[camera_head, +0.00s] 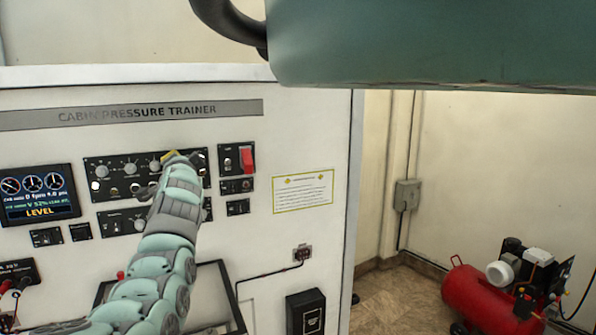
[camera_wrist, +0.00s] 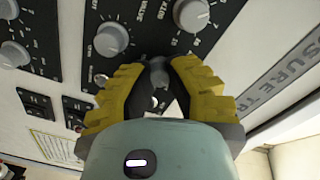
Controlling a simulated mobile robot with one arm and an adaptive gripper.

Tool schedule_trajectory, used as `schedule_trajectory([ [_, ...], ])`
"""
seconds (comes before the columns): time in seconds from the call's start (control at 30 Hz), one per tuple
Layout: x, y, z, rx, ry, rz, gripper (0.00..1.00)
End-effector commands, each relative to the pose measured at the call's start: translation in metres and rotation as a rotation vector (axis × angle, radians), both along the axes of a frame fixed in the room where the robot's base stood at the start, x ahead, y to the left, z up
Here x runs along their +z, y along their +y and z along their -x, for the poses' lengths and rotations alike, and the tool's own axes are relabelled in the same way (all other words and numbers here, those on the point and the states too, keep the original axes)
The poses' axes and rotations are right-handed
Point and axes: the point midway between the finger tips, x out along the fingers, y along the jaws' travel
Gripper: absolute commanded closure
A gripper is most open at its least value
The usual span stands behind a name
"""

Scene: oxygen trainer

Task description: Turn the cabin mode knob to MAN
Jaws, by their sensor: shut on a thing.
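My gripper (camera_wrist: 158,88) has yellow-padded fingers closed on a small dark grey knob (camera_wrist: 158,70) on the black control panel (camera_wrist: 150,20) in the wrist view. It appears to be the cabin mode knob, but I cannot read its label or pointer, and no MAN marking is legible. In the head view my gripper (camera_head: 172,157) reaches the right part of the black panel (camera_head: 118,162) and hides the held knob.
Larger grey knobs (camera_wrist: 111,39) sit close to my fingers. A red guarded switch (camera_head: 247,160) is right of the panel and a display (camera_head: 38,195) left of it. A teal body (camera_head: 430,45) covers the upper right. A red compressor (camera_head: 485,300) stands on the floor.

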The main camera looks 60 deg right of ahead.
Motion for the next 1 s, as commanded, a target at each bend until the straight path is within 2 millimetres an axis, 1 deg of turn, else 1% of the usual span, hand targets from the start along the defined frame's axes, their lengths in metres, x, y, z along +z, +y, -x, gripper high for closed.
schedule_trajectory([
  [0.2,-0.0004,-0.0007,0.0005,-0.002,-0.102,-0.159,1.0],
  [0.5,0.0,-0.0005,0.0002,-0.001,-0.202,-0.324,1.0],
  [0.7,0.0001,-0.0011,0.0007,-0.003,-0.238,-0.382,1.0],
  [1.0,0.0003,-0.0017,0.0012,-0.004,-0.253,-0.408,1.0],
])
